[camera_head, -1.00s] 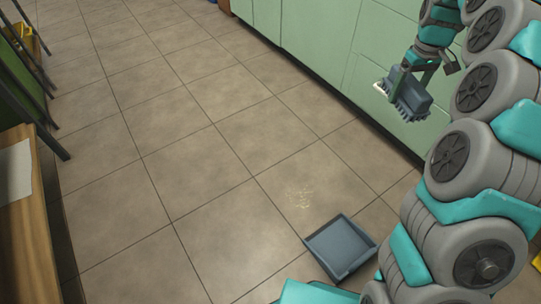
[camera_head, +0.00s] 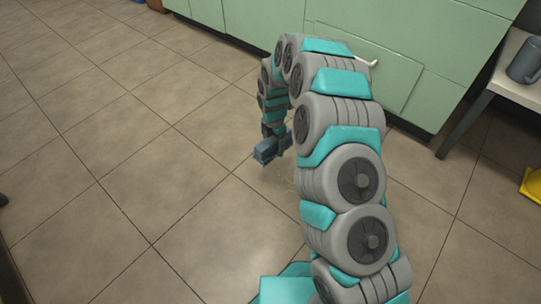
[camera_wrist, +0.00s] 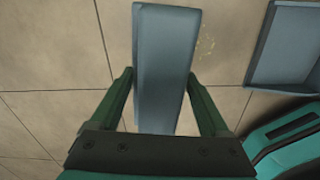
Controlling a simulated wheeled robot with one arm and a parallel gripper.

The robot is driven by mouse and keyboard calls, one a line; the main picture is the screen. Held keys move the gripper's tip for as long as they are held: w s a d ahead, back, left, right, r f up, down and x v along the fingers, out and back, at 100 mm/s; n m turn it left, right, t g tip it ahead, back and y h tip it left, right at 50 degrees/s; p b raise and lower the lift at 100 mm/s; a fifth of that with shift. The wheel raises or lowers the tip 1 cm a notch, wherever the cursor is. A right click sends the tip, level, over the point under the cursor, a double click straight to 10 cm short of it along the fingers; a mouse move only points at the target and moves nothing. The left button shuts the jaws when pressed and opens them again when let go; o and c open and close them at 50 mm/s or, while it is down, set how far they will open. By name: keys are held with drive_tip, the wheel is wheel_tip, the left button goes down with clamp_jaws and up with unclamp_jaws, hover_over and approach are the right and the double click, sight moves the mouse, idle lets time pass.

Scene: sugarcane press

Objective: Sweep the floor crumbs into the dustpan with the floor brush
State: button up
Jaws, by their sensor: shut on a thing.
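My gripper (camera_wrist: 160,75) is shut on the floor brush (camera_wrist: 166,45), a blue-grey block held between its green fingers. The brush also shows in the head view (camera_head: 266,151), low over the tiles. I cannot tell whether its bristles touch the floor. The crumbs (camera_wrist: 206,46) are a small pale yellowish scatter on the tiles, just right of the brush in the wrist view. The blue-grey dustpan (camera_wrist: 290,55) lies on the floor further right, partly cut off by the frame edge. In the head view my arm hides the dustpan.
Green cabinets (camera_head: 430,60) stand along the back. At the right a table (camera_head: 508,75) bears a grey jug (camera_head: 525,60), and a yellow object (camera_head: 532,185) is on the floor near it. The tiled floor (camera_head: 110,150) on the left is clear.

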sight(291, 188)
drive_tip(key=f, duration=0.1)
drive_tip(key=n, duration=0.1)
drive_tip(key=a+f, duration=0.1)
drive_tip(key=shift+s+f, duration=0.3)
drive_tip(key=shift+s, duration=0.1)
drive_tip(key=shift+f+b, duration=1.3)
drive_tip(key=shift+f, duration=4.25)
drive_tip(key=shift+f, duration=0.25)
drive_tip(key=shift+s+d+r, duration=0.1)
drive_tip(key=shift+s+d, duration=0.9)
drive_tip(key=shift+d, duration=0.3)
drive_tip(key=shift+s+d+f+p, duration=0.1)
drive_tip(key=shift+s+d+p, duration=0.35)
drive_tip(key=shift+s+d, duration=0.85)
drive_tip(key=shift+s+d+f+p, duration=0.1)
drive_tip(key=shift+s+d+p, duration=0.3)
drive_tip(key=shift+s+d, duration=0.85)
